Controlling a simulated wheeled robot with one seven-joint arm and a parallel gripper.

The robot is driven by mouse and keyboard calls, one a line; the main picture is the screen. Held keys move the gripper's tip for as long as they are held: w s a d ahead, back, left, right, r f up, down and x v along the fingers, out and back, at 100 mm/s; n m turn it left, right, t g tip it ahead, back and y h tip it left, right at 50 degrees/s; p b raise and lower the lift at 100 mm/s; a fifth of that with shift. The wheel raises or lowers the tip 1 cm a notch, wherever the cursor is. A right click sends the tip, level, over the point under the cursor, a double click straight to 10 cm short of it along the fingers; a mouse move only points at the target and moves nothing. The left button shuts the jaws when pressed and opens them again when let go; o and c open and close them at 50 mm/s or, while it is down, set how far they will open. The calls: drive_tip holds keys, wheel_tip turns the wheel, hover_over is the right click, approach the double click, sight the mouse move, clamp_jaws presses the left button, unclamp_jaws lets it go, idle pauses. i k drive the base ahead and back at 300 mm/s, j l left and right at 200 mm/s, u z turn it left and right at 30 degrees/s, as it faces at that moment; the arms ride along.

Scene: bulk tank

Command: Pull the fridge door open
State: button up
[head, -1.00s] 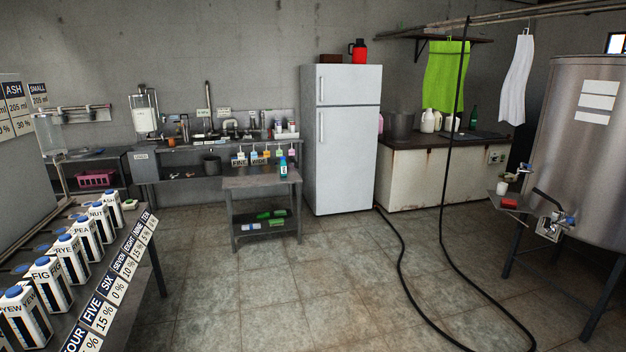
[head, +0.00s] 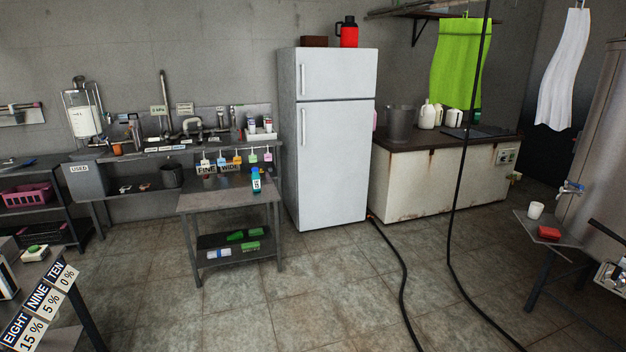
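The fridge (head: 338,155) is tall and white and stands against the back wall, just right of the picture's middle. Its large lower door (head: 335,165) and small upper door (head: 340,73) both look shut. A vertical handle (head: 304,133) runs along the left edge of the lower door, and a shorter handle (head: 303,79) is on the upper door. My gripper is not in the head view, so its state and place are hidden.
A small metal table (head: 232,197) stands left of the fridge. A rusty-edged counter (head: 436,185) adjoins on the right. A black hose (head: 404,285) crosses the floor from the fridge's foot. Open tiled floor (head: 315,285) lies in front. A steel tank (head: 600,150) stands far right.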

sight(334, 138)
drive_tip(key=i, duration=4.05)
drive_tip(key=i+z, duration=0.15)
drive_tip(key=i, duration=0.35)
drive_tip(key=i+j+z, duration=0.15)
drive_tip(key=i, duration=0.3)
drive_tip(key=i+j+z, duration=0.15)
drive_tip(key=i, duration=0.3)
